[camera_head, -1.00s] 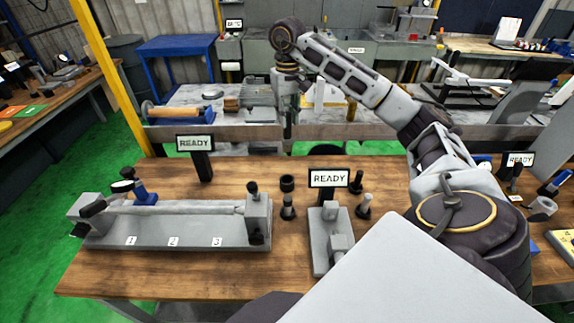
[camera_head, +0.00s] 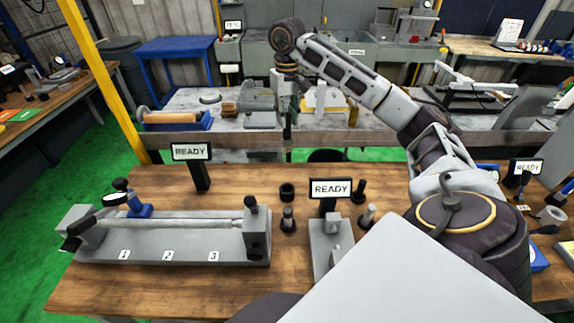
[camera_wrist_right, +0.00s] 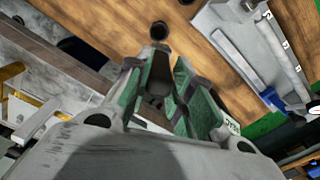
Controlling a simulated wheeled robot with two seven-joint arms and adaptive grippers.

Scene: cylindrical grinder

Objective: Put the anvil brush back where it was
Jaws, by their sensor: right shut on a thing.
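My right gripper (camera_head: 287,108) hangs beyond the far edge of the wooden bench, pointing down. In the right wrist view its green-lined fingers (camera_wrist_right: 160,92) are shut on a dark, slim thing, the anvil brush (camera_wrist_right: 158,72), mostly hidden between them. A black ring-shaped holder (camera_head: 287,192) stands on the bench near its far edge; it also shows in the right wrist view (camera_wrist_right: 72,45). My left gripper is not in view.
The wooden bench (camera_head: 110,290) carries a long grey numbered fixture (camera_head: 190,252) at left and a small grey stand (camera_head: 322,258) in the middle. READY signs (camera_head: 330,188) stand upright.

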